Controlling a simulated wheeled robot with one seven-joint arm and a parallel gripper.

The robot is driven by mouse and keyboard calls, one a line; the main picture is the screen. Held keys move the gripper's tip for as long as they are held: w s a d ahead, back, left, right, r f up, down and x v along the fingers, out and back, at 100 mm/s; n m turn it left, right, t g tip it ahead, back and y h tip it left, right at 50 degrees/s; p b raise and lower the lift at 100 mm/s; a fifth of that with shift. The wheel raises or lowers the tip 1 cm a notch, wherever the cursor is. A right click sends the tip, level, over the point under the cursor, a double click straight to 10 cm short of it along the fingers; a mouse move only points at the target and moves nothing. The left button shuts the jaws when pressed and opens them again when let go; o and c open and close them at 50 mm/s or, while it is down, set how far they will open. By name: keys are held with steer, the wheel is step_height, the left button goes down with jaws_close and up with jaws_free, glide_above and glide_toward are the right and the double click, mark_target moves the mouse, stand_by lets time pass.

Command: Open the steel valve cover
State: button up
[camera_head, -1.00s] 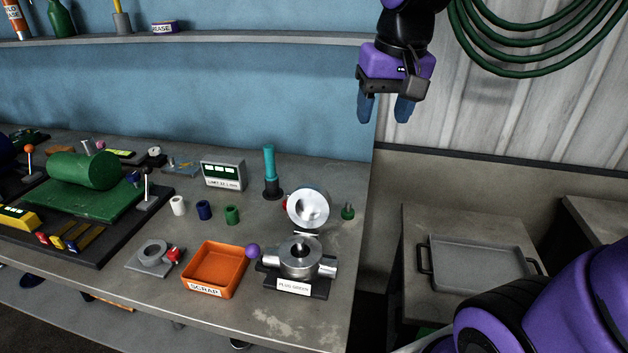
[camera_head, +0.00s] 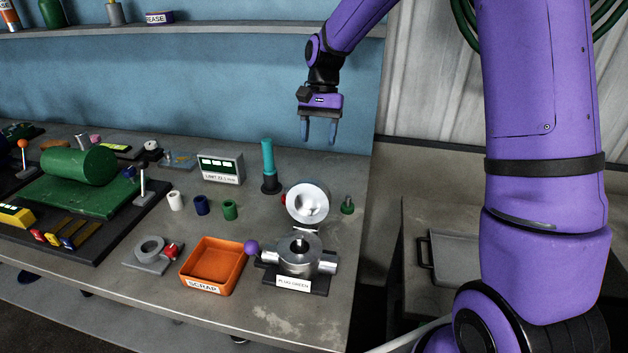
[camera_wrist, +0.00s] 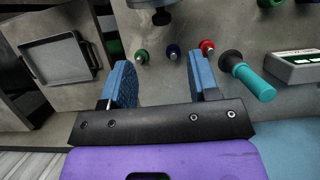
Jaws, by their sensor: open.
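The steel valve (camera_head: 299,262) sits on a dark base labelled "PLUG GREEN" near the bench's front right. Its round steel cover (camera_head: 307,203) stands tilted up behind the body, leaving the top uncovered with a dark stem in the middle. A purple ball knob (camera_head: 251,247) is at the valve's left. My gripper (camera_head: 319,140) is open and empty, fingers down, above the back of the bench, behind and apart from the cover. In the wrist view its fingers (camera_wrist: 161,75) have nothing between them; a steel edge, perhaps the cover's, shows at the top.
A green plug (camera_head: 347,206) stands right of the cover; blue (camera_wrist: 173,52) and red (camera_wrist: 207,47) plugs stand beside it in the wrist view. A teal-handled tool (camera_head: 268,165) stands left of my gripper. An orange scrap bin (camera_head: 213,267) is left of the valve.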

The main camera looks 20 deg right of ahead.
mark_target(314, 180)
steer(key=x, duration=1.1)
steer(key=shift+w+a+f, duration=0.1)
steer(key=shift+w+f, duration=0.05)
steer(key=shift+f, duration=0.05)
jaws_close()
